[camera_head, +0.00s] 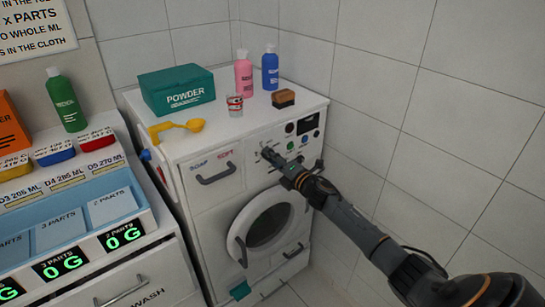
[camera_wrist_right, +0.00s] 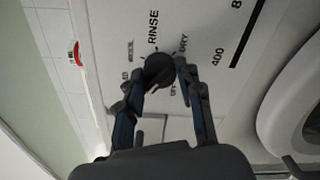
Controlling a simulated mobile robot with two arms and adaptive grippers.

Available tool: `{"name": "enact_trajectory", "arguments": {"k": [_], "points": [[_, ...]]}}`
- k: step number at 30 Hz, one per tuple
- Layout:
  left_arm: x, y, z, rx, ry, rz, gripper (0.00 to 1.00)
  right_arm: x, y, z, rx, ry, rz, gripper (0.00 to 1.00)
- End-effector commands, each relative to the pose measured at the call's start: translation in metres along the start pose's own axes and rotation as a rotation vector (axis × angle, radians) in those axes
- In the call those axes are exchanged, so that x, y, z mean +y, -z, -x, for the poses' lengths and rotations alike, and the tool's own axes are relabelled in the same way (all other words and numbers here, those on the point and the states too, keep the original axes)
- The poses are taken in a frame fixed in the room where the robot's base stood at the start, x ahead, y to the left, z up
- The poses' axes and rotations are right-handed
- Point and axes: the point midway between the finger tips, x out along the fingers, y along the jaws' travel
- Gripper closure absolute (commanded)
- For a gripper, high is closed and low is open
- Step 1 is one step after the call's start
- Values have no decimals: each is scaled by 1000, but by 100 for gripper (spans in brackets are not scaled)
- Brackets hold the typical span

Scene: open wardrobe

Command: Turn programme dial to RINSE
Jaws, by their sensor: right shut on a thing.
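The programme dial is a dark round knob (camera_wrist_right: 158,70) on the white front panel of the washing machine (camera_head: 213,148). In the right wrist view the label RINSE (camera_wrist_right: 153,28) stands beyond the dial. Other labels, DRY among them, are spread around it; some are partly hidden by the fingers. I cannot tell which label the dial points to. My right gripper (camera_wrist_right: 158,75) is shut on the dial, with one finger on each side. In the head view my right gripper (camera_head: 270,155) reaches the panel and largely hides the dial. My left gripper is not in view.
The round door (camera_head: 240,250) is below. A tiled wall stands at right.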

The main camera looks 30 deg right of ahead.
Motion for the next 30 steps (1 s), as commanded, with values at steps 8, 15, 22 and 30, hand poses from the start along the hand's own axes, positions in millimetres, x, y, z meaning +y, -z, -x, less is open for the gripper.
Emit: {"name": "enact_trajectory", "arguments": {"k": [8,15,22,30], "points": [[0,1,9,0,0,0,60,1,-1,0,-1,1,-261,96],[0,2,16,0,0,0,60,1,-1,0,-2,2,-490,96],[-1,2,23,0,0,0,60,1,-2,0,-2,2,-708,96],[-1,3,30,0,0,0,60,0,-1,0,-2,2,-964,96]]}}
